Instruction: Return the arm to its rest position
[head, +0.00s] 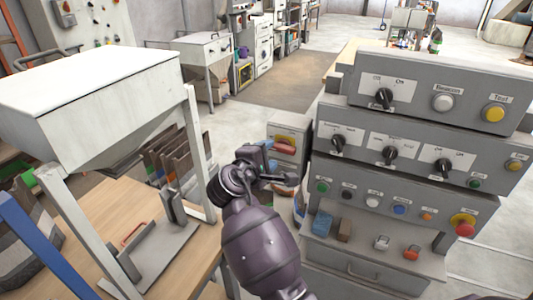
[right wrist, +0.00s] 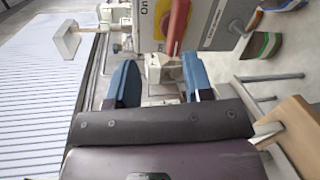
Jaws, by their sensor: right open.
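My right arm (head: 262,250) comes up from the bottom middle of the head view, in front of the gap between the hopper stand and the control panel. Its gripper (head: 283,172) points away, close to a small grey box with a red handle (head: 285,148). In the right wrist view the two blue fingers of the gripper (right wrist: 162,84) are apart, with nothing held between them. The red handle (right wrist: 178,25) shows beyond the fingers there; whether they touch it I cannot tell. My left gripper is not in view.
A grey control panel (head: 400,165) with knobs and buttons stands close on the right. A white hopper (head: 100,95) on legs stands over a wooden table (head: 110,200) at left. Open floor (head: 285,80) lies beyond.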

